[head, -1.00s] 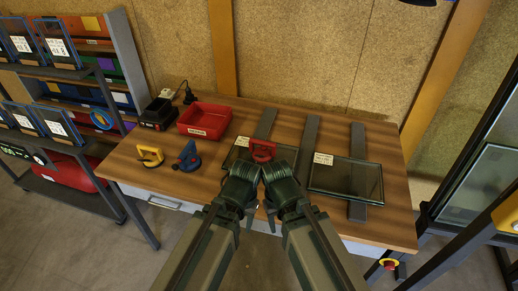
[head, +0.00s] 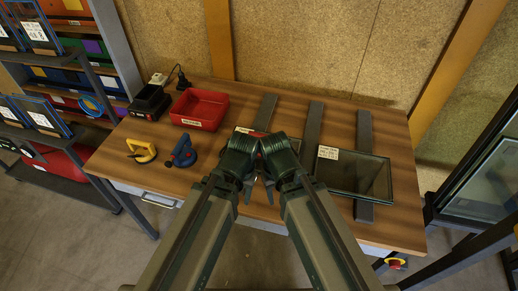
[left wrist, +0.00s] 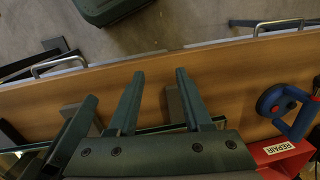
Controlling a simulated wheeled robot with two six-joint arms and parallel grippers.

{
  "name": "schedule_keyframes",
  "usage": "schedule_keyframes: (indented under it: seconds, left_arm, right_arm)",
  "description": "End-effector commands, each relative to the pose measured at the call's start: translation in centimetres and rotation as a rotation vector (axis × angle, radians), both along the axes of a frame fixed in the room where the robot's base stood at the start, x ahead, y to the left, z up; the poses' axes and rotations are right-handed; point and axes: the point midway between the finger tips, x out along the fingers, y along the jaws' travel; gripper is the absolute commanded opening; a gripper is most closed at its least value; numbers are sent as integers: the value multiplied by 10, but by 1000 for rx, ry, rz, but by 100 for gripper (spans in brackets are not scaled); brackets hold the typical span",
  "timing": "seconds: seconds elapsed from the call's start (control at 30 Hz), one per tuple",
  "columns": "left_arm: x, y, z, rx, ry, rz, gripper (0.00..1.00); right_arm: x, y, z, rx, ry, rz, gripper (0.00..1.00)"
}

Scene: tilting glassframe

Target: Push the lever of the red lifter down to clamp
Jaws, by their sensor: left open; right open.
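The red lifter is almost wholly hidden behind my grippers in the head view; only a sliver of red (head: 256,133) shows above them. Its lever cannot be made out. My left gripper (head: 249,192) and my right gripper (head: 268,192) are close together over the front middle of the table. Both are open and I see nothing held. In the left wrist view the left fingers (left wrist: 160,75) stand apart over the wooden table, with a strip of glass behind them. The red lifter does not show there.
A glass pane (head: 375,178) lies on dark bars at the right of the table (head: 225,95). A yellow lifter (head: 141,150), a blue lifter (head: 183,153) and a red tray (head: 200,110) stand left. The blue lifter is also in the left wrist view (left wrist: 270,101).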

Motion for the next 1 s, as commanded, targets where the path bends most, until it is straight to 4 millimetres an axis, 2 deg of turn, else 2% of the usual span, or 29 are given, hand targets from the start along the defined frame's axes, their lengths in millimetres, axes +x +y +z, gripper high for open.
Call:
schedule_keyframes:
  seconds: [0.17, 0.27, 0.37, 0.43, 0.7, 0.83, 1.0]
  left_arm:
    - [0, 0, 0, 0, 0, 0, 48]
    - [4, -2, 4, -3, -2, 1, 30]
    - [22, -8, 19, -16, -14, 6, 12]
    - [42, -15, 34, -32, -26, 12, 0]
    - [121, -40, 86, -100, -88, 39, 0]
    - [145, -48, 101, -123, -109, 47, 0]
    - [158, -52, 107, -137, -122, 53, 0]
  right_arm:
    - [0, 0, 0, 0, 0, 0, 50]
    - [0, 0, 4, 0, 0, 0, 50]
    - [0, 0, 19, 0, 0, 0, 50]
    - [0, 0, 35, 0, 0, 0, 50]
    - [0, 0, 87, 0, 0, 0, 50]
    - [0, 0, 101, 0, 0, 1, 50]
    - [0, 0, 108, 0, 0, 1, 50]
